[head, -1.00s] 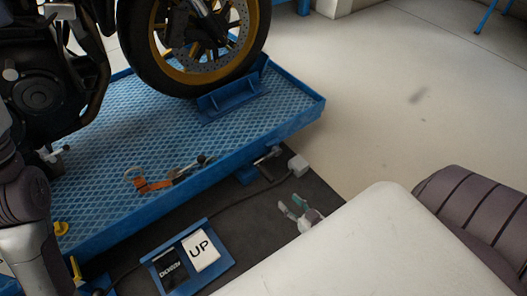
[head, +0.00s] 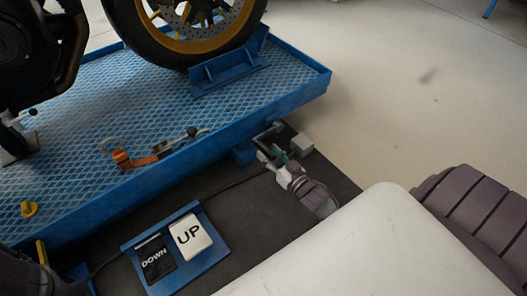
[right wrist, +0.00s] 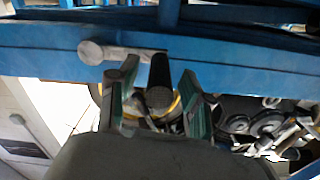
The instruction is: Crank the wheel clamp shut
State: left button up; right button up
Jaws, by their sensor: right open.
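The blue wheel clamp (head: 228,68) stands on the lift platform against the front tyre (head: 180,45). The crank (head: 266,131) sticks out from the platform's near side. In the right wrist view, its grey arm (right wrist: 122,54) lies along the blue edge and its black grip (right wrist: 160,80) points toward me. My right gripper (head: 271,153) is at the crank. It is open, and in the right wrist view (right wrist: 158,98) the black grip shows between its green-padded fingers. I cannot tell whether they touch. My left gripper is out of view; part of my left arm shows at the lower left.
A blue pedal box with DOWN and UP pedals (head: 176,248) lies on the dark mat (head: 240,225). An orange strap (head: 133,159) lies on the platform (head: 80,100). The floor at right is clear.

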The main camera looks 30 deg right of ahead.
aim_at(256, 141)
jog(key=shift+w+a+b, duration=0.15)
jog(key=shift+w+b, duration=0.4)
jog(key=shift+w, duration=1.05)
grip_shut()
